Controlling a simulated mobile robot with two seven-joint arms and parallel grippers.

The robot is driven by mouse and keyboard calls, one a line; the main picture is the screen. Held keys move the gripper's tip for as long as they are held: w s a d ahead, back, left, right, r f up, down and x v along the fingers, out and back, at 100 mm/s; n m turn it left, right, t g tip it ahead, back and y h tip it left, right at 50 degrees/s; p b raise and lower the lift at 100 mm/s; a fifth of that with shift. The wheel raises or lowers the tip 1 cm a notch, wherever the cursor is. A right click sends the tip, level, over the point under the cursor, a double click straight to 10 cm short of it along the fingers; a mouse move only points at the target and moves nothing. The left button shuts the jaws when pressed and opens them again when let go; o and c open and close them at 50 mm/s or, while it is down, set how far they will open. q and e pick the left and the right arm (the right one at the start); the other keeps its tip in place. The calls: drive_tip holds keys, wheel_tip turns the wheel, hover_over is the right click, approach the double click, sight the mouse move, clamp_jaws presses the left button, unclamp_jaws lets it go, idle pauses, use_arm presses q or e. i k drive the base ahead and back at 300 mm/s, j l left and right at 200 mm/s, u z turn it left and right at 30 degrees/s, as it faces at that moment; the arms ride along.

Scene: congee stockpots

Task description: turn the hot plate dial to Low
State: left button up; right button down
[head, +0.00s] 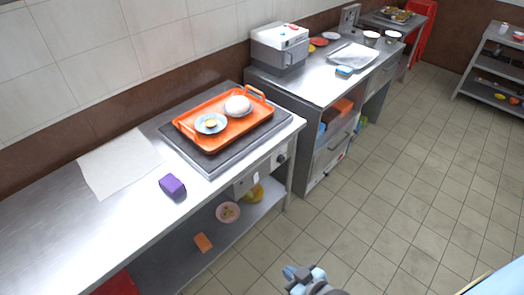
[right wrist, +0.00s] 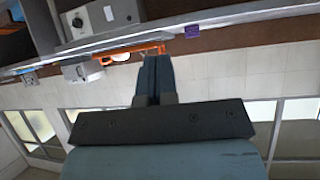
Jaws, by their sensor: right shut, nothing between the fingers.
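The hot plate (head: 211,167) is a flat dark plate set into the steel counter. Its dial (head: 282,158) is a dark round knob on the counter's front panel, below the plate's right end. The dial also shows in the right wrist view (right wrist: 77,22), which looks upside down; its setting is too small to read. My right gripper (head: 292,272) is at the bottom of the head view, over the floor and well away from the dial. In the right wrist view its fingers (right wrist: 151,62) are together with nothing between them. My left gripper is out of view.
An orange tray (head: 192,139) with a plate and a white round item sits on the hot plate. A purple block (head: 172,186) and a white sheet (head: 118,161) lie on the counter. A lower shelf (head: 240,212) holds bowls. The tiled floor (head: 420,190) is clear.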

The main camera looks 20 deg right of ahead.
sight(281, 158)
drive_tip(key=i+l+z, duration=0.25)
drive_tip(key=i, duration=0.15)
drive_tip(key=i+z, duration=0.25)
drive_tip(key=i, duration=0.15)
